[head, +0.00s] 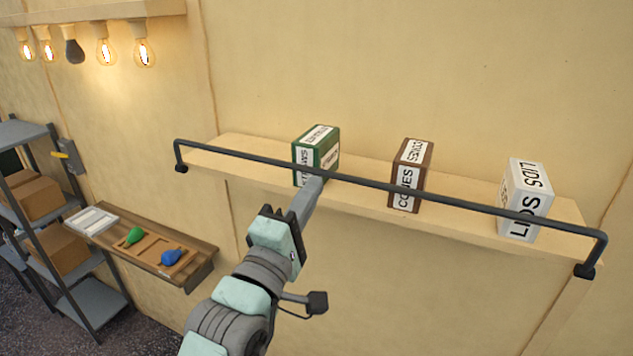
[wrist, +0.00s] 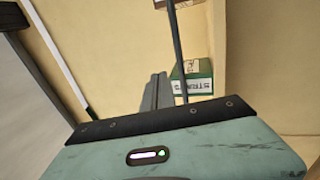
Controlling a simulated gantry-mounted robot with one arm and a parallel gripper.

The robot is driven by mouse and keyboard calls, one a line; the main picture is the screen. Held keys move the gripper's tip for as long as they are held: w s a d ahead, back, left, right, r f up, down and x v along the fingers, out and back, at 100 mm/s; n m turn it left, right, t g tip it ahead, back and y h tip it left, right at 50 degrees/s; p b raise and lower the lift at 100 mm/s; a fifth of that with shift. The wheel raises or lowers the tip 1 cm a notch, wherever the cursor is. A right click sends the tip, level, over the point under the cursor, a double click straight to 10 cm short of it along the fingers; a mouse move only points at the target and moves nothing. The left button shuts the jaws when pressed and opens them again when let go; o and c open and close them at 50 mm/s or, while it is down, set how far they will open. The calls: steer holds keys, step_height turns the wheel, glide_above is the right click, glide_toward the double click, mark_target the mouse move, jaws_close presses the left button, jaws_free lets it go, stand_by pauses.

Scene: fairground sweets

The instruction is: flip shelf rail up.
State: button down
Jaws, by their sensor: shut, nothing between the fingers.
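The shelf rail (head: 450,198) is a dark bar along the front of the wooden shelf (head: 230,165). Its bent ends rise from dark pivots at the shelf's two front corners, so the bar stands above the shelf edge and crosses in front of the boxes. My gripper (head: 317,184) is shut and empty, its tips at the bar just before the green box (head: 327,146); I cannot tell whether they touch the bar. In the wrist view the rail (wrist: 177,45) passes right beside my fingers (wrist: 156,92), and the green box (wrist: 194,82) lies beyond.
A brown box (head: 411,175) and a white box (head: 526,200) also stand on the shelf. At left are a lower ledge (head: 190,266) with a green and a blue item, a metal rack (head: 90,297) with cartons, and hanging bulbs (head: 105,50). Wall space above the shelf is free.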

steer(key=s+a+b, duration=0.1)
steer(key=s+a, duration=0.2)
steer(key=s, duration=0.4)
steer(key=shift+r+b, duration=0.35)
steer(key=shift+r, duration=0.1)
steer(key=shift+s+a, duration=0.1)
